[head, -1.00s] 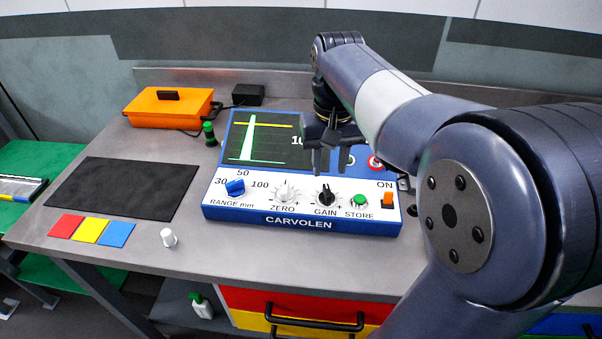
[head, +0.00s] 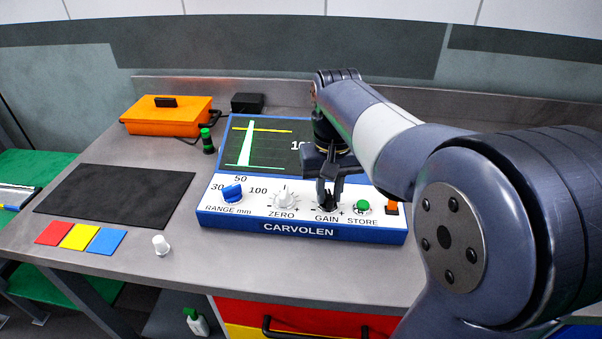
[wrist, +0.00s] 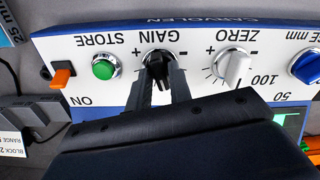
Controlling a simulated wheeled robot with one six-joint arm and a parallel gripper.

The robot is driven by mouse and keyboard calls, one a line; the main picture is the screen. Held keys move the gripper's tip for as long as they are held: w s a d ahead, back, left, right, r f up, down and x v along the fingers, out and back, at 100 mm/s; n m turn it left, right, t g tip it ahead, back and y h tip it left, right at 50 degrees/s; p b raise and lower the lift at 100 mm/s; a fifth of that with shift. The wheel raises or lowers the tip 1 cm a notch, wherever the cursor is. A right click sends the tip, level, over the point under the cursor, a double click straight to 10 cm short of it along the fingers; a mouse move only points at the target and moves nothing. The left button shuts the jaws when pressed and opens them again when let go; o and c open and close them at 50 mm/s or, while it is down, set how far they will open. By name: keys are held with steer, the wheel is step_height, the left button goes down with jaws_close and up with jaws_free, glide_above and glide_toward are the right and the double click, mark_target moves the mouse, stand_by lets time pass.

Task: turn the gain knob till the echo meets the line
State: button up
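The black gain knob (wrist: 157,68) is on the white front panel of the blue CARVOLEN instrument (head: 215,222). In the head view my gripper (head: 327,197) is down at the knob and mostly covers it. In the wrist view its two fingers (wrist: 159,84) stand apart, one on each side of the knob; I cannot tell whether they touch it. On the screen (head: 280,150) the green echo peak (head: 246,145) rises on the left, its tip slightly above the yellow line (head: 270,131).
The white zero knob (wrist: 233,68) and green store button (wrist: 104,67) flank the gain knob closely. The blue range knob (head: 232,193) and orange switch (wrist: 62,74) are further out. A small white cylinder (head: 161,245) stands left of the instrument.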

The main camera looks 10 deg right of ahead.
jaws_close()
steer(key=shift+r+n+p, duration=0.15)
steer(key=shift+n+p, duration=0.45)
steer(key=shift+n, duration=0.3)
steer(key=n, duration=0.2)
steer(key=shift+n+p, duration=0.4)
steer(key=shift+n+p, duration=0.5)
steer(key=shift+n, duration=0.2)
steer(key=shift+o, duration=2.4)
jaws_free()
